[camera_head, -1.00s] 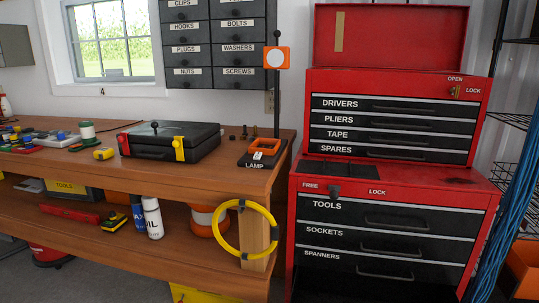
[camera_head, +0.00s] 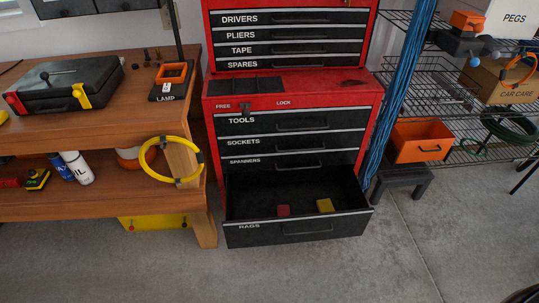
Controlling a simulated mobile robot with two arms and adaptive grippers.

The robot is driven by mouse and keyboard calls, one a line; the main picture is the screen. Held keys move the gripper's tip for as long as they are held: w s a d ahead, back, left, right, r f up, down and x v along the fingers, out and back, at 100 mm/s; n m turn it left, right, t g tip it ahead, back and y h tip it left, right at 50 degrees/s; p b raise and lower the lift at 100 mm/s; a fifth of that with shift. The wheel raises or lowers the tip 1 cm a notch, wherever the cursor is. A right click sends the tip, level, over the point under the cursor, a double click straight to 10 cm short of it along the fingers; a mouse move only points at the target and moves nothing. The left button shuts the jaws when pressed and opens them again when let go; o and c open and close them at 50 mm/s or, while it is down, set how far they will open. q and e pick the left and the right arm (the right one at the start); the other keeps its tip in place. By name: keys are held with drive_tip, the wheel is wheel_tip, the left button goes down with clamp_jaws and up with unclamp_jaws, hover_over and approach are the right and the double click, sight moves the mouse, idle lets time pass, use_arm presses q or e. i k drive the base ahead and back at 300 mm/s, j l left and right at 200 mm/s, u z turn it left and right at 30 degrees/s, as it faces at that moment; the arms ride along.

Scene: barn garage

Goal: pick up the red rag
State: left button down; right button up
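The red rag, a small red block-like piece (camera_head: 283,210), lies inside the open bottom drawer labelled RAGS (camera_head: 290,232) of the red tool chest (camera_head: 292,95). A yellow piece (camera_head: 325,205) lies to its right in the same drawer, apart from it. The drawer is pulled out towards me and its dark floor is otherwise bare. Neither of my grippers shows in the head view.
The wooden workbench (camera_head: 140,118) stands left of the chest, with a yellow hose ring (camera_head: 171,181) at its corner. Wire shelves (camera_head: 455,105) with an orange bin (camera_head: 421,141) and blue cables (camera_head: 400,90) stand right. The concrete floor (camera_head: 340,275) in front is clear.

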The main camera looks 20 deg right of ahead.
sight(282, 211)
drive_tip(key=z, duration=0.75)
